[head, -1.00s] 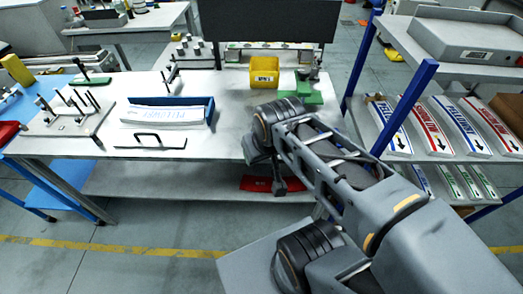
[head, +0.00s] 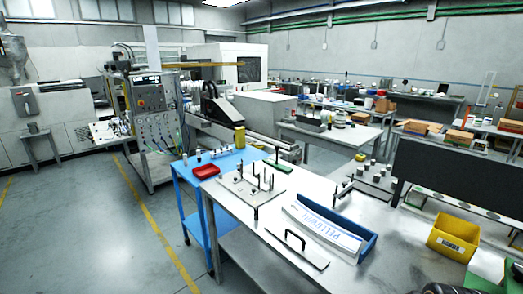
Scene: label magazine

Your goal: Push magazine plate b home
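A flat light plate with a black bar handle (head: 297,250) lies at the table's front edge. Left of it, a light base plate with several dark upright pins (head: 236,188) sits on the table (head: 365,272). I see no readable mark that tells which is magazine plate b, or whether either is fully seated. A blue tray (head: 364,249) holding white printed labels (head: 322,230) stands to the right of the handled plate. My gripper is out of view; only a dark piece of my arm shows at the bottom right edge.
A blue cart (head: 188,204) with a red bin (head: 206,171) adjoins the table's left end. A yellow bin (head: 452,238) stands at right, before a dark panel (head: 459,178). A machine with a control panel (head: 150,100) stands behind left. Floor at left is clear.

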